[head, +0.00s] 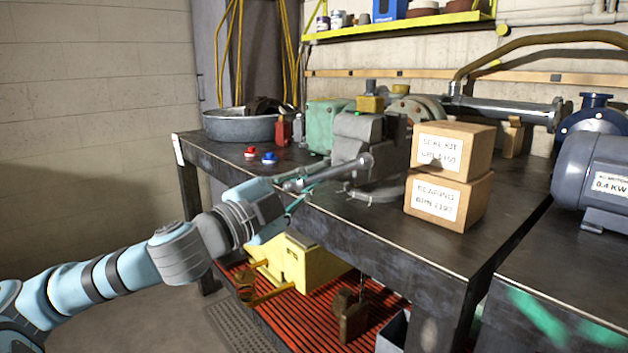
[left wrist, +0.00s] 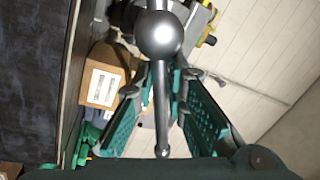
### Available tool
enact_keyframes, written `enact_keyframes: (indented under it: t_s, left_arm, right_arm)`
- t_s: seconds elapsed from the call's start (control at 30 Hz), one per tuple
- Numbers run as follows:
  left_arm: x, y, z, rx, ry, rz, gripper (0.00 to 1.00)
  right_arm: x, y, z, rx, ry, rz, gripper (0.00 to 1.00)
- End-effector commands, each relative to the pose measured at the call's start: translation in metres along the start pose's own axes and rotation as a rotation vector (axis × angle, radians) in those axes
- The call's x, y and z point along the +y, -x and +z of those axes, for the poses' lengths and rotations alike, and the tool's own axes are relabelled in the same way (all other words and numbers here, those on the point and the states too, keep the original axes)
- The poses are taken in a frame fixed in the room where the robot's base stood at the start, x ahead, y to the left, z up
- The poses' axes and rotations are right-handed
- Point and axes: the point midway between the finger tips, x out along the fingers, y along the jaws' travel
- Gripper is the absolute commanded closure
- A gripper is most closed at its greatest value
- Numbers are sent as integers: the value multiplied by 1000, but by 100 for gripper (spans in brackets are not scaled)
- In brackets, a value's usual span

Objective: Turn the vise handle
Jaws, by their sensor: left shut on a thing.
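The grey vise (head: 362,140) stands at the front edge of the dark workbench. Its metal handle bar (head: 340,170) sticks out from the front toward my left arm. My left gripper (head: 298,190) is at the handle's near end, shut on the handle. In the left wrist view the handle (left wrist: 163,112) runs between the two green finger pads of the gripper (left wrist: 165,95). A round knob (left wrist: 165,35) is at the top of the picture and a small end ball at the bottom. My right gripper is in neither view.
Two stacked cardboard boxes (head: 448,176) stand right of the vise, near the bench edge. A metal basin (head: 240,125) and small red and blue parts lie to the left. A blue motor (head: 597,170) is at far right. Below is a red slatted shelf (head: 310,310) with a yellow machine.

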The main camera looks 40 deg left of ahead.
Motion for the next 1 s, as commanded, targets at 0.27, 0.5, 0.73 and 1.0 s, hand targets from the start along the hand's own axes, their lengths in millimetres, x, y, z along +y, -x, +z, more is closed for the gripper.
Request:
enact_keyframes:
  t_s: [0.27, 0.5, 0.73, 1.0]
  left_arm:
    - [1, -1, 4, -7, -23, 0, 100]
    - [0, -1, 4, -7, -25, -2, 100]
    - [0, -1, 3, -1, -24, -1, 68]
    - [1, -1, 1, 7, -24, 0, 68]
  right_arm:
    - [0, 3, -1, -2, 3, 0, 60]
    - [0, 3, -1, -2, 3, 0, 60]
    - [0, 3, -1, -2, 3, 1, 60]
    - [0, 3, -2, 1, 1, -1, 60]
